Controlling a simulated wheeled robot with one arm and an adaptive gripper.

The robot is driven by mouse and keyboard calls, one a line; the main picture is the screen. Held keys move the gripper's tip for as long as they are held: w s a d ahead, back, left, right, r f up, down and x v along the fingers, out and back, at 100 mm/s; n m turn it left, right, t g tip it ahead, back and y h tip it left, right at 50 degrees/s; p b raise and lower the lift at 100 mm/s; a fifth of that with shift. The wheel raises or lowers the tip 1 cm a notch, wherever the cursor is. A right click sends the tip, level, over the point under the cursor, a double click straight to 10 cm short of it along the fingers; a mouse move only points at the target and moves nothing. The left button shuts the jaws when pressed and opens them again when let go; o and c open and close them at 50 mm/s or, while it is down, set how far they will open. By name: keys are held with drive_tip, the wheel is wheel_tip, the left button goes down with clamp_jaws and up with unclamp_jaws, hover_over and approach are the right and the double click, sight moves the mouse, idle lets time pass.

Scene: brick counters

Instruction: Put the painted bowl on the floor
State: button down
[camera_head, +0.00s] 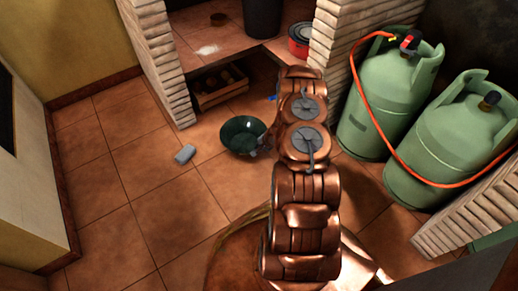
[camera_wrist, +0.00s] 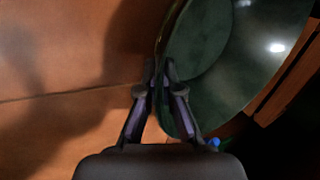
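The painted bowl (camera_head: 243,133) is dark green and glossy. In the head view it is over the tiled floor (camera_head: 130,225), left of my arm, with its open side up. I cannot tell whether its base touches the tiles. My gripper (camera_wrist: 161,75) has its fingertips drawn together on the bowl's near rim in the wrist view. The bowl's inside (camera_wrist: 235,60) fills the upper right there. In the head view my gripper (camera_head: 262,147) is small and partly hidden behind my arm, at the bowl's right edge.
A small grey block (camera_head: 185,153) lies on the floor left of the bowl. A wooden crate (camera_head: 222,94) sits under the brick counter behind. Green gas cylinders (camera_head: 380,110) with an orange hose stand at right. The floor at left is clear.

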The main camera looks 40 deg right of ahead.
drive_tip(key=c, duration=1.8)
unclamp_jaws()
drive_tip(key=o, duration=0.5)
